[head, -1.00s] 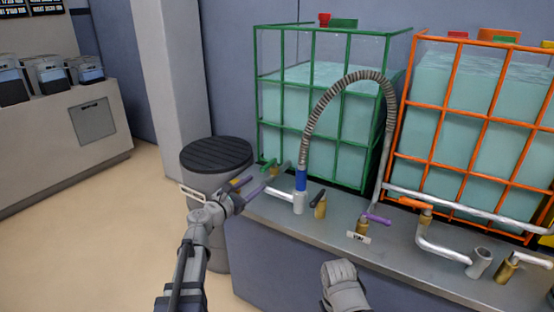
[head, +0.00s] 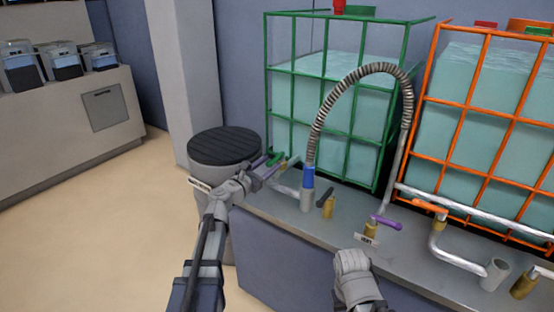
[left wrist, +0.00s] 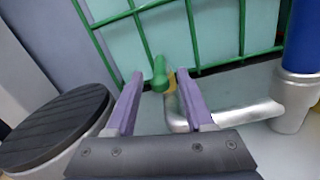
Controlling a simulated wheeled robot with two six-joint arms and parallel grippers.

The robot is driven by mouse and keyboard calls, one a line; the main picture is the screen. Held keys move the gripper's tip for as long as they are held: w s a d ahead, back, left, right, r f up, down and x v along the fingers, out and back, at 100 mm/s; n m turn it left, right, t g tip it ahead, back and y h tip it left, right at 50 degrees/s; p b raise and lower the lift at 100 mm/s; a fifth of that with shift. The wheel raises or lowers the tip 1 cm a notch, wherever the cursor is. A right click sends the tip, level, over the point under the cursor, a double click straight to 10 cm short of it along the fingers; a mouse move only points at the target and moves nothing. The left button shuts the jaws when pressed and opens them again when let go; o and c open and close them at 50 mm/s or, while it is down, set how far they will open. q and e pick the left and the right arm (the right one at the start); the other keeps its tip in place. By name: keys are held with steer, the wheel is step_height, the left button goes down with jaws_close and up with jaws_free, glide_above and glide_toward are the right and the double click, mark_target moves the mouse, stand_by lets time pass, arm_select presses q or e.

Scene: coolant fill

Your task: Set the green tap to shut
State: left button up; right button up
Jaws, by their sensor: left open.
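The green tap (left wrist: 160,76) has a green handle on a brass valve at the foot of the green-caged tank (head: 338,99). In the left wrist view its handle stands between and beyond my fingertips. In the head view the tap's green handle (head: 275,158) shows just past my gripper. My left gripper (head: 266,167) is open and empty, with purple fingers pointing at the tap. The left wrist view also shows this gripper (left wrist: 163,100); I see no contact with the handle. My right gripper (head: 352,264) is low at the front of the bench, and its fingers are not clear.
A silver pipe (left wrist: 235,115) runs right from the tap to a socket holding a blue-ended hose (head: 308,177). A dark-handled tap (head: 326,199) and a purple-handled tap (head: 384,222) stand farther right. A grey drum (head: 224,147) is at the left.

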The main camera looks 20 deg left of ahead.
mark_target(277, 156)
arm_select(q)
steer(key=x, duration=0.4)
steer(key=shift+w+d, duration=0.1)
steer(key=shift+w, duration=0.2)
jaws_close()
stand_by(1.1)
